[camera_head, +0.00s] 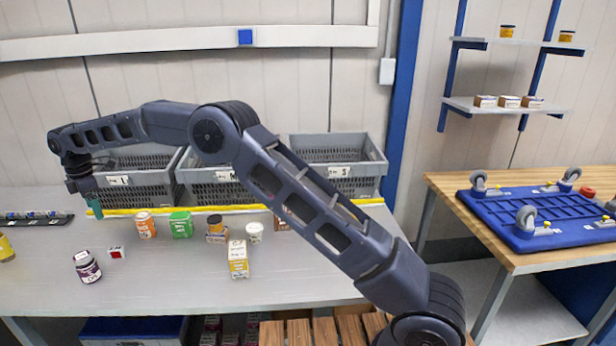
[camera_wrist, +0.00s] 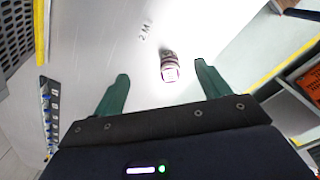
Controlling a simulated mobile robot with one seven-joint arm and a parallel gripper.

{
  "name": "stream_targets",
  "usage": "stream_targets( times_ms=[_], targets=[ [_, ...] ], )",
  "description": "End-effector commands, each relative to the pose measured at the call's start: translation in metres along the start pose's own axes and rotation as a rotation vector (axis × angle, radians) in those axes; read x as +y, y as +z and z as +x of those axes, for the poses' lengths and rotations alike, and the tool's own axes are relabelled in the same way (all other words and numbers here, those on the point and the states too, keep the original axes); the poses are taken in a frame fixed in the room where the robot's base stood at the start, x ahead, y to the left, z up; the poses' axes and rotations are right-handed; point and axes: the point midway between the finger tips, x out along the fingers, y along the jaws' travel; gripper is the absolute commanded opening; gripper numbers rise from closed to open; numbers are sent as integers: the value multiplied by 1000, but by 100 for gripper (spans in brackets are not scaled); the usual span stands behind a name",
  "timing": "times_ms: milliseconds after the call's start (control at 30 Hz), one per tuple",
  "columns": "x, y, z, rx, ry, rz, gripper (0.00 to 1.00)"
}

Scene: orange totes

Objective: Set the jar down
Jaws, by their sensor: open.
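My gripper (camera_head: 92,206) has teal fingers and is up and behind the jar in the head view, near the yellow strip. In the wrist view my gripper (camera_wrist: 162,71) is open and empty, its fingers wide apart. The jar is clear of the fingers.
A small red-and-white box (camera_head: 116,253) lies right of the jar. An orange-labelled jar (camera_head: 146,225), a green box (camera_head: 181,225) and a yellow-white carton (camera_head: 238,259) stand farther right. Grey crates (camera_head: 140,190) line the back.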

Motion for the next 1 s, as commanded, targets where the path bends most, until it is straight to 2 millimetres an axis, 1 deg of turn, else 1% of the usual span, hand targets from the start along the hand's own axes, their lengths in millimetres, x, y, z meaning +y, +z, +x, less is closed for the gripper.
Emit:
stream_targets(
  times_ms=[33,100,167,200,267,300,367,400,467,500,567,600,667,700,767,800,867,900,967,1000],
  targets=[
    [-2,27,-20,-1,12,49,75],
    [-6,60,-40,-1,24,116,75],
    [-12,88,-57,-2,35,174,75],
    [-16,108,-68,-3,41,213,75],
    [-24,135,-84,-4,52,272,75],
    [-30,153,-94,-4,60,309,75],
    [-41,180,-109,-5,70,368,75],
    [-49,198,-119,-5,76,409,75],
    [-61,224,-132,-5,88,469,75],
    [-70,240,-141,-4,95,508,75],
    [-86,265,-154,-4,105,568,75],
    [-97,282,-161,-4,112,609,75],
    [-114,305,-172,-3,123,670,75],
    [-126,320,-179,-3,131,710,75],
    [-144,341,-189,-2,141,771,75],
    [-158,356,-194,-2,148,812,75],
    [-178,376,-203,0,161,874,75],
    [-192,388,-208,1,168,915,75],
    [-214,406,-215,3,178,978,75],
    [-229,418,-219,5,186,1019,75]
  ],
)
